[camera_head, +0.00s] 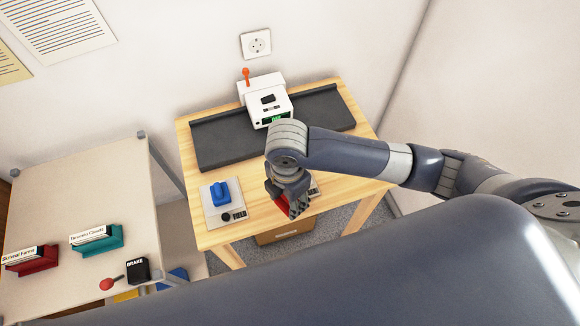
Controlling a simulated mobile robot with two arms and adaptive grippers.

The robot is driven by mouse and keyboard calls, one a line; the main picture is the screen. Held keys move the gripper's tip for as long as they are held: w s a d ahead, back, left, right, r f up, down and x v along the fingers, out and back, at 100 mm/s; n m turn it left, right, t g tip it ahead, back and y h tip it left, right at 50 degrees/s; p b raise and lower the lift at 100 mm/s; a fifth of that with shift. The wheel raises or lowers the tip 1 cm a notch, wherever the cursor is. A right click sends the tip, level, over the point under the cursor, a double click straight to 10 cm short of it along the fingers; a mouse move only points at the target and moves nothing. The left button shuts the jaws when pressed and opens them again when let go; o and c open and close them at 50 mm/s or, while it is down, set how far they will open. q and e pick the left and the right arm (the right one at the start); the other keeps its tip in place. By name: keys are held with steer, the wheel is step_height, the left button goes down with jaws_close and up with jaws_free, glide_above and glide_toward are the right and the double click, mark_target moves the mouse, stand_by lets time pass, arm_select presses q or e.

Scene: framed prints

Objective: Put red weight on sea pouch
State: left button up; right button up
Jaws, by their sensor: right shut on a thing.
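My right gripper (293,208) reaches over the front right of the wooden table and points down. It is shut on a red weight (278,200), which is partly hidden by the fingers. A second flat pale piece (315,190) shows just behind the gripper, mostly hidden; I cannot read its label. I cannot tell which piece is the sea pouch. My left gripper is not in view.
The wooden table (189,160) carries a dark grey strip (215,140) and a white device (268,98) with a green display. A pale table (95,200) at left holds red and teal holders and a black BRAKE block (137,270). A cardboard box (285,232) stands below.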

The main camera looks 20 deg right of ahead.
steer(key=w, duration=0.1)
steer(key=w+d, duration=0.1)
steer(key=w, duration=0.1)
steer(key=w+d, duration=0.1)
steer(key=shift+w+f+p, duration=0.1)
steer(key=shift+w+p, duration=0.25)
steer(key=w, duration=0.1)
steer(key=w+d, duration=0.1)
steer(key=w, duration=0.2)
steer(key=shift+d+f, duration=0.25)
steer(key=shift+w+d+p, duration=0.2)
steer(key=shift+w+p, duration=0.1)
steer(key=shift+w, duration=0.15)
steer(key=shift+w+d+f, duration=0.1)
steer(key=shift+w+f, duration=0.1)
steer(key=shift+f, duration=0.1)
step_height(320, 180, down, 3)
steer(key=shift+p, duration=0.45)
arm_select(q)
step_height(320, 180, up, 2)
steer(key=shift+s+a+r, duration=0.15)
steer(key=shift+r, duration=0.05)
arm_select(e)
steer(key=shift+f, duration=0.1)
steer(key=shift+f, duration=0.1)
steer(key=o, duration=1.1)
